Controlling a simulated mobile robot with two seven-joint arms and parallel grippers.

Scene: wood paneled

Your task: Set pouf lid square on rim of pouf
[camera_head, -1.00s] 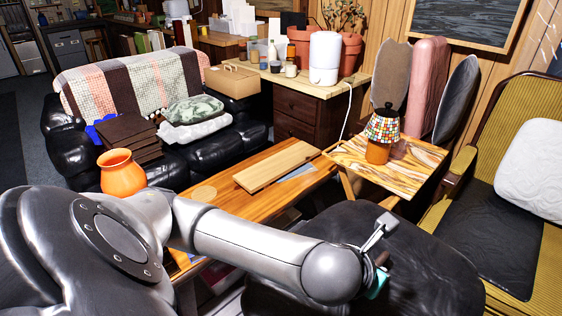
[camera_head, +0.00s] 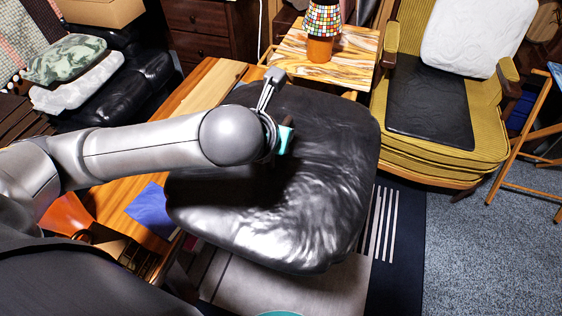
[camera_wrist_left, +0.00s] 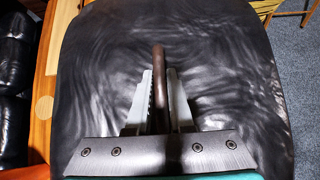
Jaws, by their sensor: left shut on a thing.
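The pouf lid (camera_head: 310,190) is a large black, glossy, rounded-square leather pad in the middle of the head view. It fills most of the left wrist view (camera_wrist_left: 215,65). A dark brown bar-like handle (camera_wrist_left: 159,62) stands at its middle. My left gripper (camera_wrist_left: 158,98) is shut on this handle, with a finger on each side; in the head view the wrist mostly hides the fingers. The lid hangs or lies beyond the wooden table's right edge; I cannot tell its height. I cannot make out the pouf. My right gripper is not in view.
A long wooden table (camera_head: 205,85) runs along the lid's left side, with a blue item (camera_head: 152,210) on it. A side table (camera_head: 350,50) with a mosaic lamp (camera_head: 322,20) stands behind. A yellow armchair (camera_head: 440,150) is at right. Blue carpet (camera_head: 500,240) at right is clear.

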